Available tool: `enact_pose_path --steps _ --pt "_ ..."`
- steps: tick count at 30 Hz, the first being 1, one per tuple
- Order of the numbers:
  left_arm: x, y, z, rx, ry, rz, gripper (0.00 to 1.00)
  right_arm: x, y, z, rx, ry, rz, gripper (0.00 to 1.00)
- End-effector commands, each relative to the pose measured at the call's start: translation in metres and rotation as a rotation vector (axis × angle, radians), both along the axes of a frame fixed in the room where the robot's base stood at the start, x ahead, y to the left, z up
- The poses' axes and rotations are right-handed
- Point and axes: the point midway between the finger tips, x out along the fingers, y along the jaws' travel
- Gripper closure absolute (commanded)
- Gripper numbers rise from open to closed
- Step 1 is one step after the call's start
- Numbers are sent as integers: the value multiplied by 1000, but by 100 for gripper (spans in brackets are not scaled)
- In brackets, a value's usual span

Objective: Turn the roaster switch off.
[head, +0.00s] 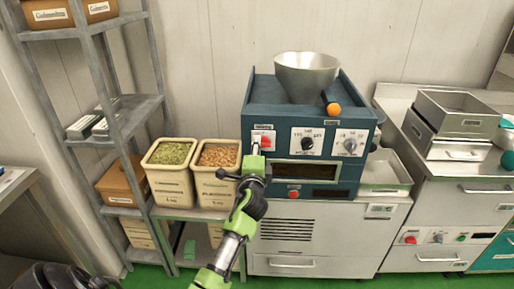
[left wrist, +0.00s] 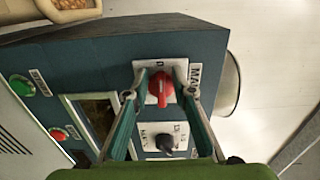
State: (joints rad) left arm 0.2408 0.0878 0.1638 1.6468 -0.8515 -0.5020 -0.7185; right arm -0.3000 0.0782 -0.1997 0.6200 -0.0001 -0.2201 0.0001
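The roaster (head: 312,118) is a dark blue cabinet with a metal hopper on top. Its red switch (head: 267,140) sits on a white plate at the upper left of the front panel. In the left wrist view, the red switch (left wrist: 161,88) shows on its plate beside a label that appears to read "MAIN". My left gripper (head: 257,147) is in front of this plate and partly hides the switch. In the wrist view its two fingers (left wrist: 160,76) are apart, one on either side of the red handle. Whether they touch it I cannot tell. My right gripper is out of view.
Two dials (head: 307,143) are to the right of the switch. An orange-ended lever (head: 334,109) projects at the roaster's upper right. Bins of green (head: 170,153) and brown (head: 218,156) pieces stand to the left. A metal tray (head: 384,174) is at the right.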

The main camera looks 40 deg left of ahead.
Motion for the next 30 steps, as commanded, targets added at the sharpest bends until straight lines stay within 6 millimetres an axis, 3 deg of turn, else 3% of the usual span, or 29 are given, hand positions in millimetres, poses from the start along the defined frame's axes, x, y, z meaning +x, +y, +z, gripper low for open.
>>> enact_pose_path --steps 14,30 --pt "-9 -7 -1 2 1 -2 74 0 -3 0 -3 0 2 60" --pt "-92 -57 -1 0 2 -1 74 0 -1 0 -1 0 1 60"
